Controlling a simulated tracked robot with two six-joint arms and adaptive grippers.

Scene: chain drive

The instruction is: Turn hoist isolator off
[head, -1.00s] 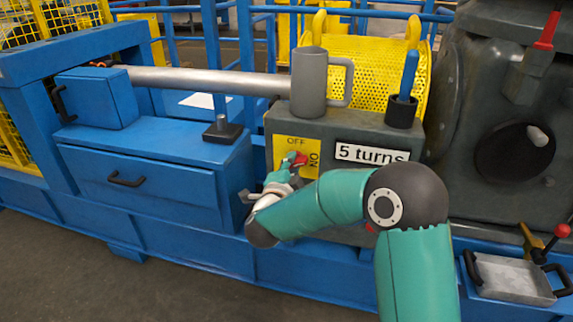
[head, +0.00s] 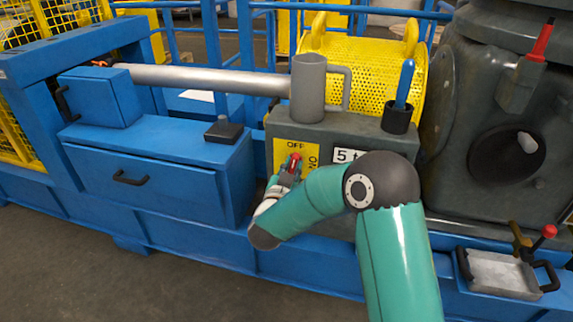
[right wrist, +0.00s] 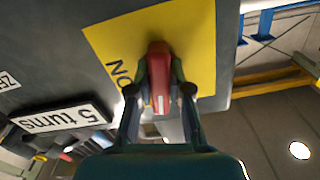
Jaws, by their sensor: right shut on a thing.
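The hoist isolator has a red handle (head: 295,161) on a yellow plate (head: 281,146) marked OFF above and ON at the right side. The plate is on the front of a grey box. My right gripper (head: 291,170) is at the handle. In the right wrist view its two fingers (right wrist: 160,95) are shut on the sides of the red handle (right wrist: 159,62). The handle looks roughly upright, in line with OFF. The OFF label is hidden in the wrist view behind the gripper. My left gripper is not in view.
A blue drawer unit (head: 160,185) is at left.

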